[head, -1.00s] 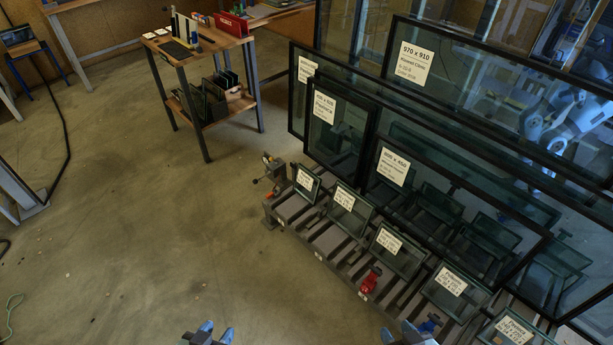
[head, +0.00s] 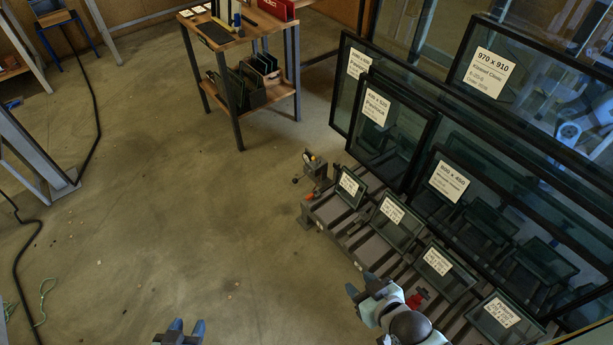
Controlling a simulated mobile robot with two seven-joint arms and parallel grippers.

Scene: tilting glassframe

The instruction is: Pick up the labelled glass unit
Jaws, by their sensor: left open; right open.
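Several dark-framed glass units with white paper labels lean on a slatted rack (head: 345,262) at the right. The small front row includes one at the left end (head: 348,187), a second (head: 397,222), a third (head: 440,270) and a fourth (head: 505,322). Behind them stand larger labelled units, one marked 600 x 450 (head: 447,182) and one marked 970 x 910 (head: 495,70). My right gripper (head: 366,287) is open and empty, in front of the third small unit's left side. My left gripper (head: 183,330) is open and empty over bare floor at the bottom edge.
A red clamp-like item (head: 418,298) sits on the rack beside my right arm. A grey device (head: 315,168) is at the rack's left end. A wooden-topped trolley (head: 222,38) stands at the back. The floor (head: 190,220) between is clear, with a green cord (head: 42,300) at left.

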